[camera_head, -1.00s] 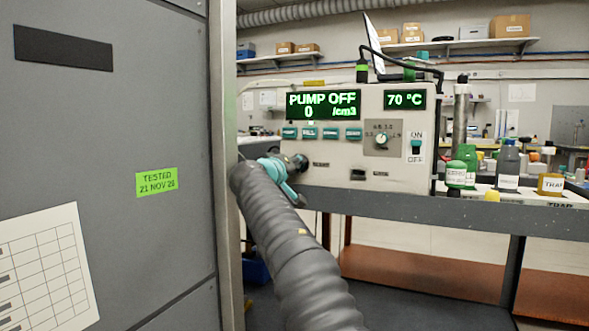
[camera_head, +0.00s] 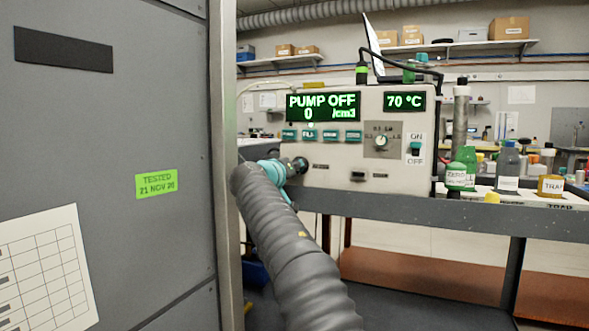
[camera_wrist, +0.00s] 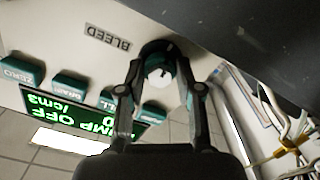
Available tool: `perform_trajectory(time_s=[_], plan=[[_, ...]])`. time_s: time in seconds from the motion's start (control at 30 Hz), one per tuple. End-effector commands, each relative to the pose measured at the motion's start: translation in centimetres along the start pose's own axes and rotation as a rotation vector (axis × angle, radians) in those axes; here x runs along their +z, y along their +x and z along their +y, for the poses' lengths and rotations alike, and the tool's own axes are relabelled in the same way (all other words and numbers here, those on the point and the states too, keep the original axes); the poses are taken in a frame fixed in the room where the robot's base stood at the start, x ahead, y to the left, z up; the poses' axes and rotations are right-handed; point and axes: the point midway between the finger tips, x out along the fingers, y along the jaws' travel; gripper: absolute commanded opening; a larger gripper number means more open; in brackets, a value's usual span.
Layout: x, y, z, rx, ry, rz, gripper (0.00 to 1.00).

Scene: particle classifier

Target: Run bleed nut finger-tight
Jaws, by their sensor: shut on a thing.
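The classifier (camera_head: 345,170) is a pale panel on a bench, showing "PUMP OFF", "0 /cm3" and "70 °C". In the wrist view a BLEED label (camera_wrist: 108,38) appears upside down beside a round fitting. The bleed nut (camera_wrist: 158,72) is there, a pale round end within a dark ring. My gripper (camera_wrist: 159,68) is shut on the nut, with one finger on each side. In the head view my gripper (camera_head: 297,165) is at the panel's lower left, and the nut is hidden by it.
A grey cabinet (camera_head: 110,240) with a metal edge stands close on the left of my arm. Bottles (camera_head: 508,165) stand on the bench (camera_head: 450,213) at the right. In the wrist view, loose wires (camera_wrist: 290,145) hang at the lower right.

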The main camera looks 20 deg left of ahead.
Motion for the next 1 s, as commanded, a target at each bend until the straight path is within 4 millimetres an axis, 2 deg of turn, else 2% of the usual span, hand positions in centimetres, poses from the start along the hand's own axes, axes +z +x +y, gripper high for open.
perform_trajectory(time_s=[0.03, 0.07, 0.13, 0.17, 0.57, 0.87, 1.0], plan=[[0.1, -0.1, -0.3, -0.004, -0.001, -0.002, 0.00], [0.1, -0.1, -0.3, -0.004, -0.001, -0.002, 0.40], [0.1, -0.1, -0.3, -0.004, -0.001, -0.001, 0.57], [0.1, -0.1, -0.2, -0.003, -0.001, -0.001, 0.60], [0.0, -0.2, 0.1, 0.000, -0.002, -0.001, 0.60], [0.0, -2.6, 0.1, -0.001, -0.003, 0.000, 0.60], [-0.1, -4.7, 0.0, -0.002, -0.002, 0.001, 0.60]])
